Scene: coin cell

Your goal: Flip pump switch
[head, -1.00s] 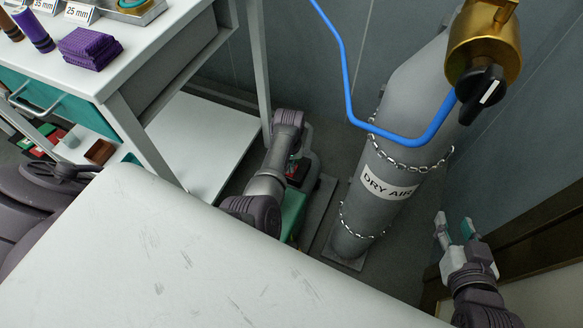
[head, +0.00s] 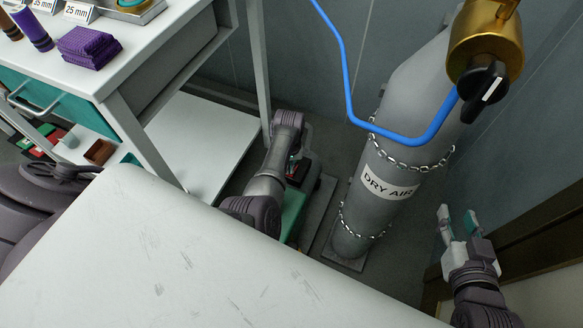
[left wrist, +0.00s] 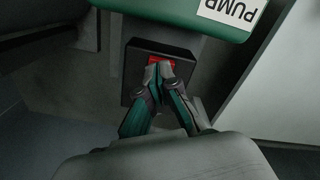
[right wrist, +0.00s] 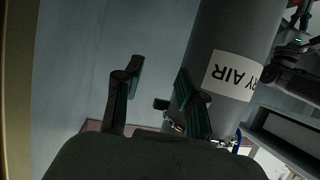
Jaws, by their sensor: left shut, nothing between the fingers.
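The green pump (left wrist: 190,18) with a white PUMP label fills the top of the left wrist view. On its side is a black switch box (left wrist: 132,88) with a red switch (left wrist: 155,61). My left gripper (left wrist: 160,72) is shut with nothing between its fingers. Its fingertips lie over the red switch and cover part of it; I cannot tell whether they touch or which way the switch is set. In the head view the pump (head: 293,212) stands on the floor, partly behind my left arm. My right gripper (head: 457,217) is open and empty, at the right.
A grey DRY AIR cylinder (head: 390,165) with chains and a brass regulator (head: 487,38) stands right of the pump. A blue hose (head: 348,90) runs to it. A white-topped bench (head: 160,55) with a lower shelf (head: 205,135) stands at the left.

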